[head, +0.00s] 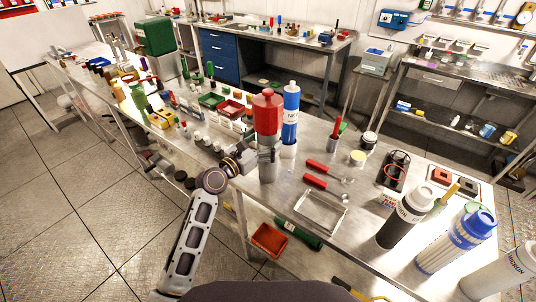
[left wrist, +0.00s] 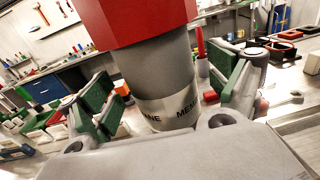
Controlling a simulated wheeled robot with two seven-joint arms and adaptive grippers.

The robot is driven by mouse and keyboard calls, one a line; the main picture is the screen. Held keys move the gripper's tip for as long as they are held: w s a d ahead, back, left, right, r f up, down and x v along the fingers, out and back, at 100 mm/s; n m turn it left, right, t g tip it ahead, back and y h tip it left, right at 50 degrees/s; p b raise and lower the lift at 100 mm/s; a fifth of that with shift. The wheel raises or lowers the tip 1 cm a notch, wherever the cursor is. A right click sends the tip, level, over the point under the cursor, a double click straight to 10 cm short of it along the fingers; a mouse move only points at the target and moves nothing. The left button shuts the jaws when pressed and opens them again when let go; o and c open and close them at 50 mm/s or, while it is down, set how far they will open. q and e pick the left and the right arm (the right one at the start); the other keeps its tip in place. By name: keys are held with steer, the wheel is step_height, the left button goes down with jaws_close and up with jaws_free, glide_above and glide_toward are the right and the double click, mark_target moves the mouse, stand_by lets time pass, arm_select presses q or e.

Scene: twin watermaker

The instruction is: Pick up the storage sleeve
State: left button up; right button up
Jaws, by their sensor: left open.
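The storage sleeve, which I take to be the upright grey cylinder (head: 268,165) with a large red cap (head: 267,110), stands on the steel bench. In the left wrist view the grey body (left wrist: 165,75) fills the middle, with a pale band lettered partly "MEM" and the red cap (left wrist: 135,20) above. My left gripper (head: 255,153) is open. In the left wrist view its green-padded fingers (left wrist: 170,98) stand on either side of the sleeve, with gaps showing. The far side of the sleeve is hidden. My right gripper is not in view.
A blue-and-white bottle (head: 290,115) stands close behind the sleeve. A black-and-white canister (head: 405,215) and blue-capped cylinders (head: 458,240) stand near the right. Several small bottles and bins crowd the left.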

arm_select(q)
steer(key=shift+x, duration=0.9)
steer(key=shift+r, duration=0.1)
steer(key=c, duration=1.6)
steer(key=shift+r, duration=0.85)
step_height(320, 180, up, 7)
steer(key=shift+f+p, duration=0.1)
steer(key=shift+p, duration=0.7)
steer(key=shift+r, duration=0.75)
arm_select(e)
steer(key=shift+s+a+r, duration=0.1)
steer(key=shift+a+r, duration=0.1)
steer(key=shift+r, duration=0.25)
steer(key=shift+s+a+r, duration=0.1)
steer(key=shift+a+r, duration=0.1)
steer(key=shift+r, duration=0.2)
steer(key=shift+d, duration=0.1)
